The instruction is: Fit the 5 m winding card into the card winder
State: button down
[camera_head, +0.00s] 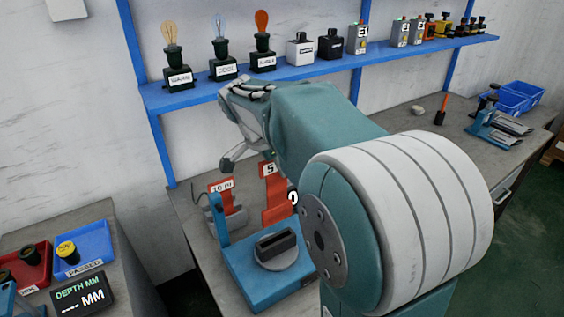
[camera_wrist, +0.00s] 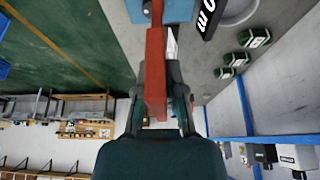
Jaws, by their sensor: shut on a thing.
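The red 5 m winding card (camera_head: 275,198) stands roughly upright in the head view, with a white "5" label at its top. Its lower end shows just behind the black slot of the card winder (camera_head: 240,274), which has a blue base and a grey round disc. I cannot tell whether they touch, but the slot looks empty. In the wrist view my gripper (camera_wrist: 160,72) is shut on the red card (camera_wrist: 155,50), which runs out beyond the fingertips. In the head view my arm hides part of the winder's right side.
A red "10 M" card (camera_head: 222,187) stands in a grey holder left of the winder. A blue shelf (camera_head: 205,95) with labelled lamps and boxes runs behind my arm. A side table holds a red tray (camera_head: 22,268), a blue tray (camera_head: 83,247) and a depth display (camera_head: 81,295).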

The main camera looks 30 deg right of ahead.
aim_at(276, 189)
jog(key=f, duration=0.3)
jog(key=a+f, duration=0.1)
jog(key=f, duration=0.1)
jog(key=shift+f, duration=0.35)
dwell(0.3)
jog(key=shift+d, duration=0.2)
jog(key=shift+s+a, duration=0.1)
jog(key=shift+a, duration=0.1)
jog(key=shift+d, duration=0.15)
dwell(0.6)
jog(key=shift+f, duration=2.9)
dwell(0.4)
jog(key=c, duration=0.7)
grip_release()
jog(key=shift+o, duration=0.2)
